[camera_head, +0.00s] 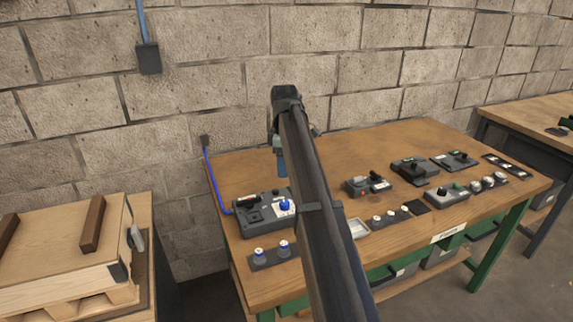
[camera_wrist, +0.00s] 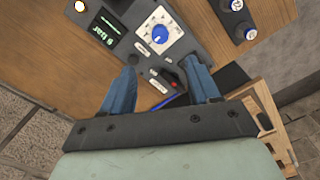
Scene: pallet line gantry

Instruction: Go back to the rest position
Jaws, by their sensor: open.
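My gripper (camera_wrist: 161,78) shows in the wrist view with its two blue fingers apart and nothing between them. In the head view my gripper (camera_head: 282,165) is above the table, just behind the same control box (camera_head: 250,217). My arm crosses the middle of that view and hides part of the table. The gap between the fingers is not clear there.
The wooden workbench (camera_head: 345,155) carries several small devices on its right half and a strip with two blue-topped knobs (camera_head: 272,256) at the front left. A wooden crate (camera_head: 60,255) stands at left.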

